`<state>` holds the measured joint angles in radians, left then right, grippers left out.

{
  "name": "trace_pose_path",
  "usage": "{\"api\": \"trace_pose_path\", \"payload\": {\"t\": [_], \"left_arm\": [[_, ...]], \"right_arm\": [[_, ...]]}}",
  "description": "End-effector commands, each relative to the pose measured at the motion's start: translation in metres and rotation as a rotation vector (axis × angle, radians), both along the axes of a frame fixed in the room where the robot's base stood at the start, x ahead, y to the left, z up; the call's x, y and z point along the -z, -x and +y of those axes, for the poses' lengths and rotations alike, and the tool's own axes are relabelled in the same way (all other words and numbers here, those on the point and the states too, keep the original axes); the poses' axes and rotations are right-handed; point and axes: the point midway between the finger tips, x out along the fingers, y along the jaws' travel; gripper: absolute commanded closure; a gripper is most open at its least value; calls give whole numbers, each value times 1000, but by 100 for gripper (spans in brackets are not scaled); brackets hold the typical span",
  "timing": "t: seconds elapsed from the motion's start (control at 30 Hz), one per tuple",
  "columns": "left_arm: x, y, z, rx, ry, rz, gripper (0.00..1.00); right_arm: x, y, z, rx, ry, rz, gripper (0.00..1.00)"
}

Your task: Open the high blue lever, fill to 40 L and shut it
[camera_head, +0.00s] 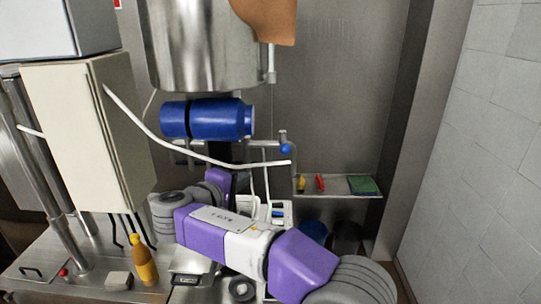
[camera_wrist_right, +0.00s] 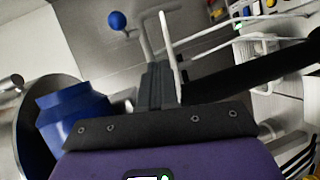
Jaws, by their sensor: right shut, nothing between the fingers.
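A lever with a blue ball knob (camera_head: 285,149) hangs from the metal pipework below the big steel tank, right of the blue motor. The blue knob (camera_wrist_right: 117,20) is also at the top of the right wrist view, beside a metal rod. My right gripper (camera_wrist_right: 161,75) is shut and empty, its dark fingers together. The knob is up and left of the fingertips there, apart from them. In the head view my purple and white right arm reaches up from the lower right, and its dark gripper (camera_head: 219,153) is partly hidden under the blue motor. My left gripper is out of view. No litre reading is legible.
The blue motor (camera_head: 213,119) sits under the steel tank (camera_head: 203,45). A pale bent pipe (camera_head: 160,138) crosses in front of my right gripper. A cream cabinet (camera_head: 88,135) stands left. An orange bottle (camera_head: 144,265) stands on the steel table. A small shelf (camera_head: 335,192) is at right.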

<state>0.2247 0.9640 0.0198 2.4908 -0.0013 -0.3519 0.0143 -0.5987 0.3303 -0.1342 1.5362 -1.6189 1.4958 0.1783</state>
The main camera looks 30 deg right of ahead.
Motion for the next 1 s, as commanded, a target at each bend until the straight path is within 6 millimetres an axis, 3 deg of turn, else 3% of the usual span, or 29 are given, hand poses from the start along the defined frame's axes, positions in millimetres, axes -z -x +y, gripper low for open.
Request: {"api": "trace_pose_path", "payload": {"t": [0.03,0.1,0.2,0.7,1.0], "left_arm": [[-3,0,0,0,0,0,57],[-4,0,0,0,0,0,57],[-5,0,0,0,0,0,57],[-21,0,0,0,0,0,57],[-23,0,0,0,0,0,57]], "right_arm": [[-24,8,-3,28,16,-47,100],[-41,16,-8,58,32,-87,100],[-51,19,-15,80,44,-111,100],[-40,-21,-84,79,45,-108,100],[-37,-28,-97,77,43,-108,100]]}}
